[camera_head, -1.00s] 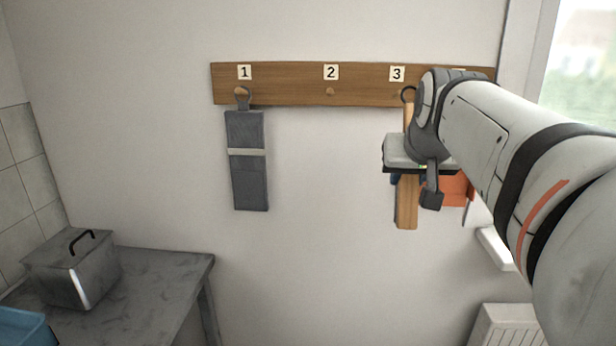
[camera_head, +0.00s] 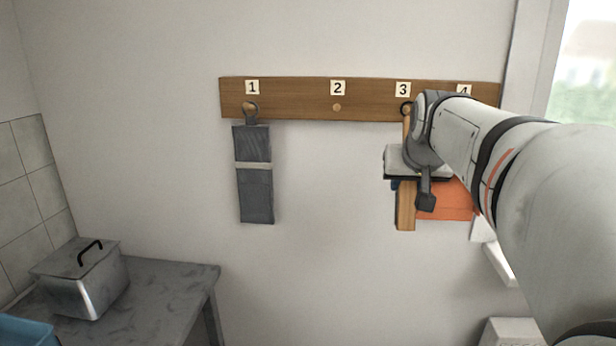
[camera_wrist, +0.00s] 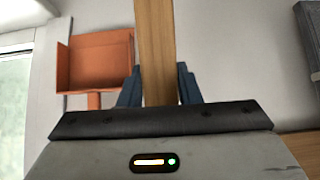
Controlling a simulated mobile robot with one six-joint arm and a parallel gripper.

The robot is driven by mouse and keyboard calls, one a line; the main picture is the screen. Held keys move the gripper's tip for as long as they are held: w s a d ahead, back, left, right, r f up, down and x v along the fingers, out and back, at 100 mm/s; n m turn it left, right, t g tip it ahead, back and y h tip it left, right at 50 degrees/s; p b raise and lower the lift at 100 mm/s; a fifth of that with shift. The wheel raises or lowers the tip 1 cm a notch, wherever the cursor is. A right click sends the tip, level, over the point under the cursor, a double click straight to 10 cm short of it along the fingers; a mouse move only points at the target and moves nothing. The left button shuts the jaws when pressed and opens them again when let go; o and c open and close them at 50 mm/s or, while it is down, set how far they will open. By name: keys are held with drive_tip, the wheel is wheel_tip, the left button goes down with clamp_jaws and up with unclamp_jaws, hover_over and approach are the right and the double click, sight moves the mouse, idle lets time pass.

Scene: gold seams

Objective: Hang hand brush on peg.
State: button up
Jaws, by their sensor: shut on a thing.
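The hand brush (camera_head: 405,213) is a light wooden bar with a dark ring (camera_head: 406,108) at its top. My gripper (camera_head: 399,184) is shut on the bar, which hangs about upright in front of the wall. The ring is at the board just under label 3. I cannot tell whether it is around the peg, and that peg is hidden. In the wrist view, the blue fingers of my gripper (camera_wrist: 159,88) close on both sides of the wooden bar (camera_wrist: 156,45). The wooden peg board (camera_head: 290,100) carries labels 1 to 4. The peg under label 2 (camera_head: 337,107) is bare.
A grey flat item (camera_head: 254,190) hangs by a ring from peg 1. An orange dustpan (camera_head: 446,200) is under label 4, partly behind my arm, and shows in the wrist view (camera_wrist: 100,60). A metal box (camera_head: 82,280) stands on a grey table (camera_head: 165,290). A window is at right.

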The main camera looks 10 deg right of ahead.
drive_tip(key=shift+w+d+p, duration=0.25)
drive_tip(key=shift+w+p, duration=0.05)
drive_tip(key=shift+w, duration=0.6)
drive_tip(key=shift+w+d+p, duration=0.25)
drive_tip(key=shift+w, duration=0.6)
drive_tip(key=shift+b+x, duration=0.3)
drive_tip(key=shift+x, duration=0.55)
drive_tip(key=o, duration=1.1)
